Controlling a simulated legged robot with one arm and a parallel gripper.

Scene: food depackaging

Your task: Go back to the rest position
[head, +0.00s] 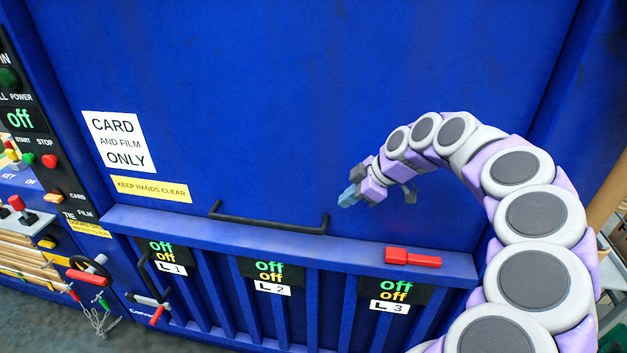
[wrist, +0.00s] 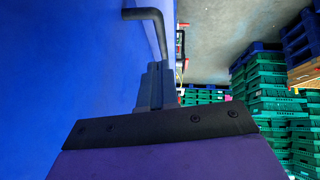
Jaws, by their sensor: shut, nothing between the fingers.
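My gripper (head: 349,197) is at the end of my curved arm, in front of the blue machine's upper panel (head: 300,90) in the head view. It is shut and empty. It hangs a little above and to the right of the black handle bar (head: 268,222), apart from it as far as I can tell. In the wrist view my gripper (wrist: 156,75) shows as grey-blue fingers close together, with the black handle (wrist: 152,14) beyond them and the blue panel (wrist: 60,70) on the left.
A red latch (head: 412,258) sits on the ledge (head: 345,244). Below it are panels reading "off", marked L1 to L3. Levers and a control panel (head: 25,130) stand at the left. The wrist view shows stacked green crates (wrist: 270,110) and grey floor (wrist: 220,40).

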